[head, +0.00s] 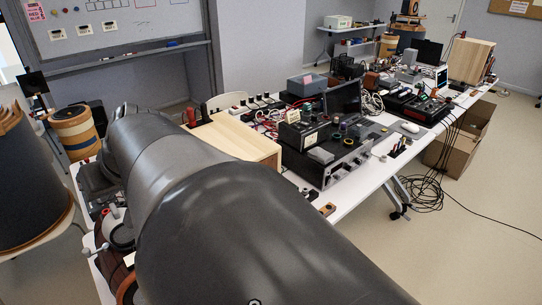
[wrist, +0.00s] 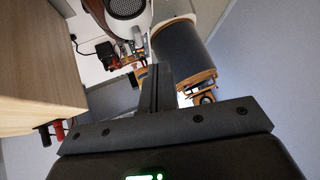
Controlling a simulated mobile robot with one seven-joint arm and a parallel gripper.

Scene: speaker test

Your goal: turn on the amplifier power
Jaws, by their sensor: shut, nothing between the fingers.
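In the head view, a dark equipment box with a knobbed front (head: 348,164), which looks like the amplifier, sits on the table near the middle. Smaller devices stand on top of it. Its power switch is too small to make out, and I cannot tell whether it is on. My arm fills the foreground and hides part of the table; my gripper does not show there. In the wrist view, my gripper (wrist: 158,76) is shut and empty, its fingers together. It points toward the table's end, apart from anything I can see. The amplifier is not visible in the wrist view.
A pale wooden box (head: 232,142) stands left of the amplifier; a wooden box with red and black terminals (wrist: 40,55) is close at left in the wrist view. A dark cylinder (wrist: 180,48) stands beyond my fingers. Cables (head: 432,190) hang off the table's front edge.

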